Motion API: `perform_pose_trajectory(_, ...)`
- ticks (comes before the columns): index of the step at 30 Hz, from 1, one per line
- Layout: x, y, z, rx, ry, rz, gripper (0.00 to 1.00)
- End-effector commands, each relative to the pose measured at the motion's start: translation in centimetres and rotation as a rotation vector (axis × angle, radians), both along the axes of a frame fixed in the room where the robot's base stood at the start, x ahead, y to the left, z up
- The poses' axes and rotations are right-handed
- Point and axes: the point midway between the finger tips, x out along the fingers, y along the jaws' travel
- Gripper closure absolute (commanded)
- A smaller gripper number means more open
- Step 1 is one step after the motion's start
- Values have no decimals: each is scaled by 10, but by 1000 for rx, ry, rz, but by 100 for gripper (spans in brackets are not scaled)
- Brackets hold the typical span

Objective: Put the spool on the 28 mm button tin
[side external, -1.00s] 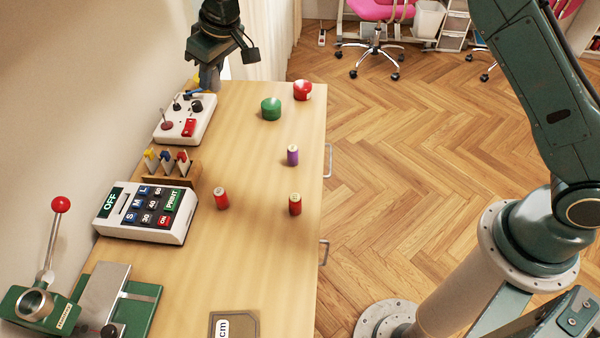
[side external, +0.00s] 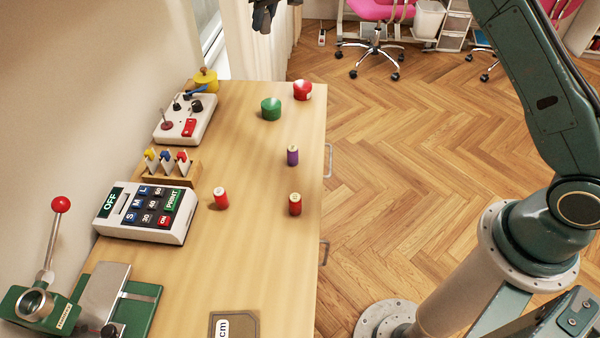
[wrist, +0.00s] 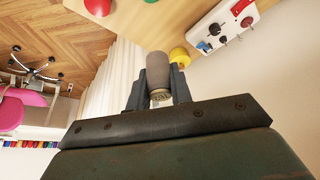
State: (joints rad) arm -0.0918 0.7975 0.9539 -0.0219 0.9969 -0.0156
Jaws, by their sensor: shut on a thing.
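My gripper (wrist: 157,92) is shut on a grey-brown spool (wrist: 157,72), held between the two fingers in the wrist view. In the side external view only the lower part of my gripper (side external: 264,17) shows at the top edge, high beyond the table's far end. Three tins stand at the far part of the table: a yellow tin (side external: 206,80) at left, a green tin (side external: 271,108), and a red tin (side external: 303,90) at right. Their size marks are too small to read, so I cannot tell which is 28 mm. The yellow tin (wrist: 179,56) is partly behind the spool in the wrist view.
A switch box (side external: 187,118), a small rack (side external: 172,171) and a keypad box (side external: 147,212) line the left side.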

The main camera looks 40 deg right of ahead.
Motion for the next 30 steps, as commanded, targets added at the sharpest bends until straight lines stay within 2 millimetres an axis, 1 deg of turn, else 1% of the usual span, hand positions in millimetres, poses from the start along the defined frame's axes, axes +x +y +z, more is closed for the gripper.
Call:
perform_pose_trajectory(5,0,1,-9,-1,3,1,100)
perform_pose_trajectory(8,-1,1,-21,-1,5,1,100)
perform_pose_trajectory(14,-1,1,-57,-1,6,1,100)
perform_pose_trajectory(24,-1,1,-121,-1,5,1,100)
perform_pose_trajectory(27,-1,1,-138,-1,4,1,100)
perform_pose_trajectory(30,-1,1,-149,-1,3,1,100)
